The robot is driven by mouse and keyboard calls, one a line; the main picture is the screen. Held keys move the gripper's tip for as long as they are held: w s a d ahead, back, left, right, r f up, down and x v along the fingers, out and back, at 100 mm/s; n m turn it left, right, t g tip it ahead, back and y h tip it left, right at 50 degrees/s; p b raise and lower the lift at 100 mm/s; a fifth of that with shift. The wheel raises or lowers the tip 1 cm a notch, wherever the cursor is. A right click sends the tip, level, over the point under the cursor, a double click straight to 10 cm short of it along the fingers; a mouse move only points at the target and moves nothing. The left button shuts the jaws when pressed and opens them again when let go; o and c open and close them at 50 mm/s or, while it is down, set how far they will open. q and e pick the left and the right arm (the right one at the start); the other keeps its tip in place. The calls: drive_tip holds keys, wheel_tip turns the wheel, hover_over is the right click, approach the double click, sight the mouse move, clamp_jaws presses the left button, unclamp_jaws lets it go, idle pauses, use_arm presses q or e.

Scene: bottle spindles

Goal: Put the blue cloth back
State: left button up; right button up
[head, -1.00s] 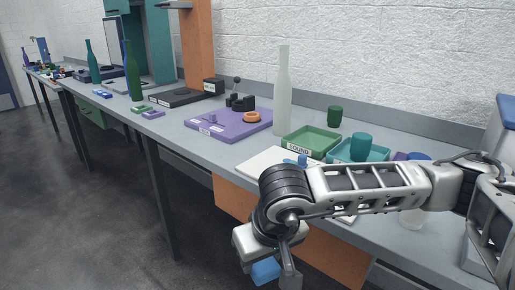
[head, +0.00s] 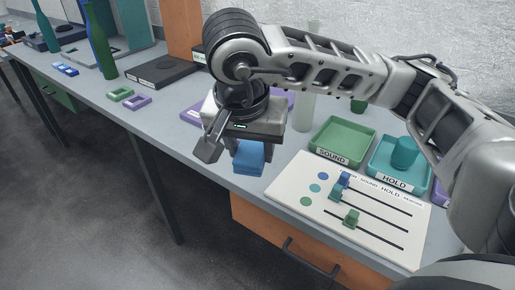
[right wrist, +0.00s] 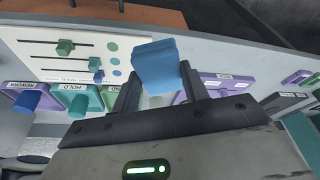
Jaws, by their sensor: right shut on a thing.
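The blue cloth (head: 249,158) is a small folded block. It is between the fingers of my right gripper (head: 251,149), which points down near the table's front edge. The right wrist view also shows the cloth (right wrist: 157,66) clasped between the dark fingers of the right gripper (right wrist: 157,82). I cannot tell whether the cloth touches the grey table (head: 190,158). My left gripper is not in view.
A white board with sliders (head: 300,185) lies right of the cloth. Behind it stand a green SOUND tray (head: 342,158) and a teal HOLD tray (head: 398,182). A purple board (head: 190,115) is partly hidden by my arm.

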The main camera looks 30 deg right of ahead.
drive_tip(key=w+d+f, duration=0.8)
drive_tip(key=shift+w+b, duration=0.25)
drive_tip(key=shift+b, duration=0.1)
drive_tip(key=shift+w+d+f, duration=0.2)
drive_tip(key=shift+w+f, duration=0.15)
drive_tip(key=shift+f, duration=0.15)
drive_tip(key=p+x, duration=0.1)
drive_tip(key=x, duration=0.2)
drive_tip(key=shift+f, duration=0.15)
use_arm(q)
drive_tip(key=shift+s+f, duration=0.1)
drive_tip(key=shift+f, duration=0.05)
use_arm(e)
drive_tip(key=shift+a+f, duration=0.1)
drive_tip(key=shift+f, duration=0.25)
drive_tip(key=shift+f, duration=0.1)
drive_tip(key=o, duration=1)
drive_tip(key=shift+c, duration=0.2)
